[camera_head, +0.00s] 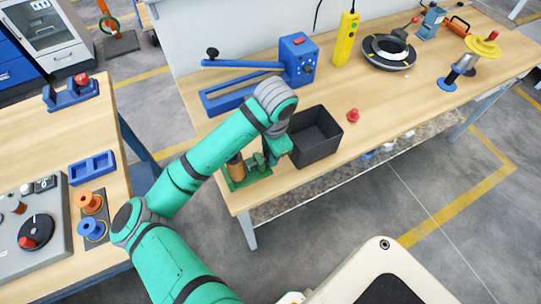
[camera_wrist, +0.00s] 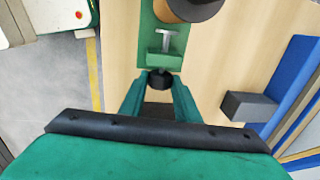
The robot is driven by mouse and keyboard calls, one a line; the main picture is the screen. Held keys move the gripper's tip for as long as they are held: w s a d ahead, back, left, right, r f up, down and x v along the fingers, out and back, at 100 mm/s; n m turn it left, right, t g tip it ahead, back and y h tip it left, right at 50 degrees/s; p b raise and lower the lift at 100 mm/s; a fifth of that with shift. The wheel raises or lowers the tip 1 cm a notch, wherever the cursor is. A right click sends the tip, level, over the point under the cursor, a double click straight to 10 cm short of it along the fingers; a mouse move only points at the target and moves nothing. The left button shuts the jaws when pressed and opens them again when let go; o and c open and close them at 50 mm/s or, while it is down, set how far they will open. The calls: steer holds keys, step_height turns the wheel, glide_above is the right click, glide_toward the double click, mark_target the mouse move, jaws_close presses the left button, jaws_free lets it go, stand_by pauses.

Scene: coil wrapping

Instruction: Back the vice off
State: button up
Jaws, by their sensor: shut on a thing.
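The vice (camera_head: 238,184) has a green base and stands near the front left corner of the long bench, with a brown cylindrical coil (camera_head: 236,167) upright on it. In the wrist view the vice's green bed (camera_wrist: 150,35) runs up from my gripper, with a grey T-shaped part and a green block. The coil (camera_wrist: 178,12) is cut off by the top edge. My gripper (camera_wrist: 160,84) is shut on a black round knob (camera_wrist: 160,78) at the near end of the vice. In the head view my wrist largely hides this grip.
A black bin (camera_head: 316,137) stands close right of my wrist. A blue frame with a lever (camera_head: 240,92) lies behind. A red knob-like piece (camera_head: 352,115) sits right of the bin. A side table (camera_head: 120,190) is at left.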

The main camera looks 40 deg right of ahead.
steer(key=shift+s+a+t+h, duration=0.1)
steer(key=shift+s+t+h, duration=0.05)
steer(key=shift+t, duration=0.4)
steer(key=shift+s+a+t+h, duration=0.1)
steer(key=shift+t+h, duration=0.05)
steer(key=shift+t, duration=0.4)
steer(key=shift+s+f+t, duration=0.1)
steer(key=shift+s+t, duration=0.1)
steer(key=shift+t, duration=0.4)
steer(key=shift+s+f+t+h, duration=0.15)
steer(key=shift+t+h, duration=0.25)
steer(key=shift+t, duration=0.7)
steer(key=o, duration=0.6)
steer(key=shift+w+d+r+g+y, duration=0.1)
steer(key=shift+w+g+y, duration=0.1)
steer(key=shift+g, duration=0.7)
steer(key=shift+w+r+g+y, duration=0.1)
steer(key=shift+w+g+y, duration=0.1)
steer(key=shift+g, duration=0.7)
steer(key=shift+w, duration=0.1)
